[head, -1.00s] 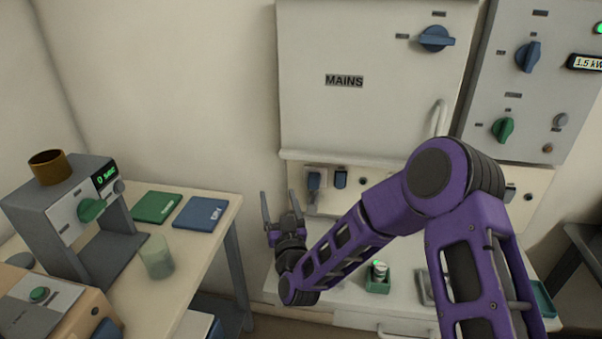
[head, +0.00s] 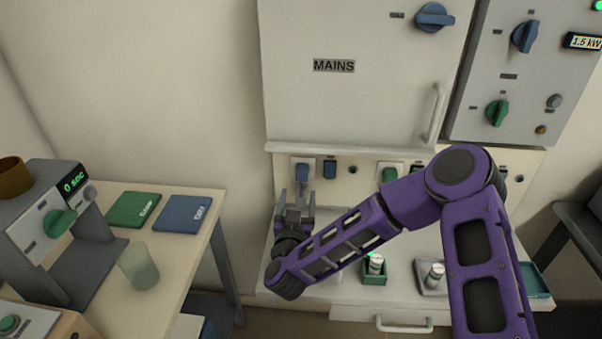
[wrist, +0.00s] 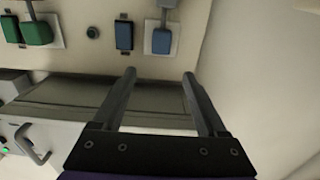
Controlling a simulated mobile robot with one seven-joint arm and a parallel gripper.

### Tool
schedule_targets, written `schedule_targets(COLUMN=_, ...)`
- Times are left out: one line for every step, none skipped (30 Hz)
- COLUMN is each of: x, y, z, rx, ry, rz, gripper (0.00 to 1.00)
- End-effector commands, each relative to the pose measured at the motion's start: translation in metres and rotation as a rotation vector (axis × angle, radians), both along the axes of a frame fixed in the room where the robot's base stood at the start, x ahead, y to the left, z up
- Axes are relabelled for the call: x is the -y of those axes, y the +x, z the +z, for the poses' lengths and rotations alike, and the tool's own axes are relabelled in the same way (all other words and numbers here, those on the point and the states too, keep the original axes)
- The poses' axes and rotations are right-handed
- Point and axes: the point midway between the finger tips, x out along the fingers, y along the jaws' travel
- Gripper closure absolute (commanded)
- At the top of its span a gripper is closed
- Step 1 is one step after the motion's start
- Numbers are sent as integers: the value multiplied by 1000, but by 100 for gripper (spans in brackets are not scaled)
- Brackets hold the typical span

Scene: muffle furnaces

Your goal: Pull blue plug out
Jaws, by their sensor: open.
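The blue plug (head: 302,173) sits in a pale socket plate on the wall panel under the MAINS cabinet. It shows in the wrist view (wrist: 162,40) at the top, with its plate around it. My gripper (head: 296,194) is open and empty, its two fingers pointing up toward the plug from just below it in the head view. In the wrist view the fingertips (wrist: 159,73) are spread on either side of the plug's line, with a gap between them and the plug. No contact shows.
A blue switch (head: 329,169) is close beside the plug, and a green plug (head: 390,174) is farther right. A green holder (head: 375,277) stands on the bench below. The left table holds a glass beaker (head: 139,267) and green and blue books.

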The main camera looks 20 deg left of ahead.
Motion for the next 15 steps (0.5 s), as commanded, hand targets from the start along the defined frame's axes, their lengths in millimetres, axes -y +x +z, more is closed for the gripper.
schedule_targets(x=-2, y=12, z=0, rx=1, ry=2, rz=-5, gripper=25)
schedule_targets(x=-3, y=18, z=0, rx=1, ry=2, rz=-4, gripper=25)
schedule_targets(x=-5, y=27, z=0, rx=1, ry=2, rz=-4, gripper=25)
schedule_targets(x=-7, y=33, z=-1, rx=1, ry=2, rz=-4, gripper=25)
schedule_targets(x=-8, y=40, z=-1, rx=0, ry=2, rz=-4, gripper=25)
schedule_targets(x=-10, y=48, z=0, rx=1, ry=2, rz=-5, gripper=25)
schedule_targets(x=-12, y=54, z=0, rx=0, ry=2, rz=-4, gripper=25)
schedule_targets(x=-14, y=60, z=-1, rx=0, ry=2, rz=-3, gripper=25)
schedule_targets(x=-15, y=67, z=-1, rx=1, ry=2, rz=-3, gripper=25)
schedule_targets(x=-17, y=72, z=-1, rx=0, ry=2, rz=-2, gripper=25)
schedule_targets(x=-17, y=77, z=0, rx=1, ry=1, rz=-3, gripper=25)
schedule_targets(x=-19, y=82, z=-1, rx=0, ry=1, rz=-1, gripper=25)
schedule_targets(x=-20, y=86, z=-1, rx=0, ry=1, rz=-2, gripper=25)
schedule_targets(x=-22, y=89, z=-1, rx=-1, ry=2, rz=-1, gripper=25)
schedule_targets(x=-23, y=93, z=-1, rx=-1, ry=2, rz=0, gripper=25)
